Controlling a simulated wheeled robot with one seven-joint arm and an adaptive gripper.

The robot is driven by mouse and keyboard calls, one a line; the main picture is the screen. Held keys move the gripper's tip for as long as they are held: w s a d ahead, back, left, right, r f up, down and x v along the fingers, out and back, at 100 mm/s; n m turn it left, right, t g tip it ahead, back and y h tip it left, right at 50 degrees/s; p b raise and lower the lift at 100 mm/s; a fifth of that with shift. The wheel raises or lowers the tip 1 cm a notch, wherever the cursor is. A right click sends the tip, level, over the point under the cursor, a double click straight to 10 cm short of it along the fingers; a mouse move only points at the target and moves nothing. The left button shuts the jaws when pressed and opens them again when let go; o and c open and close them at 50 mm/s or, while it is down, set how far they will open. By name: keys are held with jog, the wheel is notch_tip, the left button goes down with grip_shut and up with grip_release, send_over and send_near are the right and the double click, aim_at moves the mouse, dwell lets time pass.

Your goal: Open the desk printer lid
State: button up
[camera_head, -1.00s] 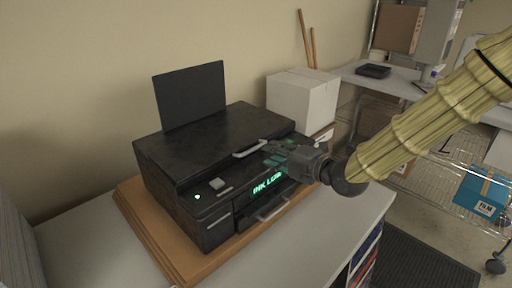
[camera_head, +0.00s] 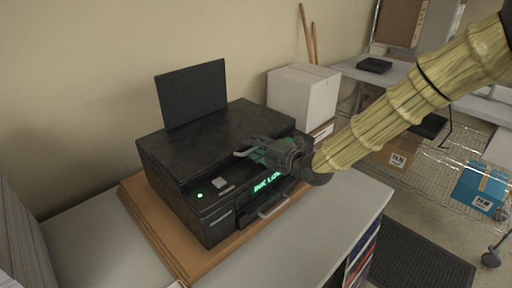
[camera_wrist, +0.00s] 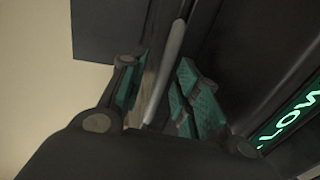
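The black desk printer (camera_head: 180,195) stands on a wooden board, and its lid (camera_head: 215,135) is down. A light bar handle (camera_head: 243,154) is on the lid's front edge. My gripper (camera_head: 262,153) is at this handle, above the lit green display. In the wrist view, the handle (camera_wrist: 168,75) runs between the two green-padded fingers of my gripper (camera_wrist: 160,95). The fingers are apart, with a gap seen on both sides of the bar. My gripper hides part of the handle and the display in the head view.
A second handle (camera_head: 272,207) is low on the printer's front. A black upright panel (camera_head: 192,92) rises behind the lid. A white box (camera_head: 303,96) stands close behind the printer at right. The grey desk top (camera_head: 300,240) is bare in front.

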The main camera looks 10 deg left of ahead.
grip_shut()
jog(key=shift+r, duration=0.1)
